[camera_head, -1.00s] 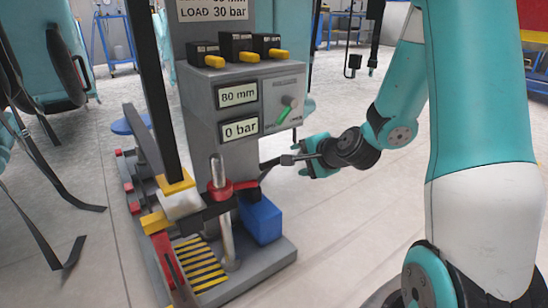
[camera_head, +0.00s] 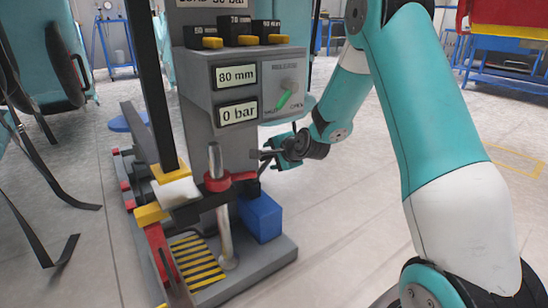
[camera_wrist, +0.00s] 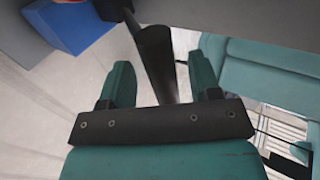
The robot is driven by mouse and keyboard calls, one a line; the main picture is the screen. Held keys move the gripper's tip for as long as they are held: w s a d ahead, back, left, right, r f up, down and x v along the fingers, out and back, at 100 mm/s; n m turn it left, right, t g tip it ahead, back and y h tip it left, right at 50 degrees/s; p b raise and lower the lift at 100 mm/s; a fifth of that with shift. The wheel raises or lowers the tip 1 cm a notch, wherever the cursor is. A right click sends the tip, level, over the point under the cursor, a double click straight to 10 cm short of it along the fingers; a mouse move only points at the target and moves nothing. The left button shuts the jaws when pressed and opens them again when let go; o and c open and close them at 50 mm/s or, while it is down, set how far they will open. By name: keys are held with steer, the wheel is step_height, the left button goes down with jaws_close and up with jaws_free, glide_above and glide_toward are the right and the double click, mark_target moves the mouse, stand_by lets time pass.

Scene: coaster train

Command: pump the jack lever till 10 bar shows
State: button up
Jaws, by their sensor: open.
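The pressure display (camera_head: 238,113) on the grey column reads 0 bar. The jack lever (camera_head: 265,168) is a dark rod rising from beside the blue pump block (camera_head: 262,218). My gripper (camera_head: 266,156) is at the lever's upper end, to the right of the column. In the wrist view, the lever's black end (camera_wrist: 156,55) lies between the two teal fingers of my open gripper (camera_wrist: 162,80). Gaps show on both sides, so the fingers do not grip it. The blue block also shows in the wrist view (camera_wrist: 75,22).
A second display (camera_head: 236,76) reads 80 mm. A green-handled release valve (camera_head: 285,96) sits beside it, its handle pointing down-left. Several black blocks with yellow tabs (camera_head: 238,32) stand on top. Floor at right is clear.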

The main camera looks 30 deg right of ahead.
jaws_close()
steer(key=s+f, duration=0.5)
steer(key=shift+b, duration=0.3)
jaws_free()
steer(key=shift+f, duration=0.1)
steer(key=shift+d, duration=0.1)
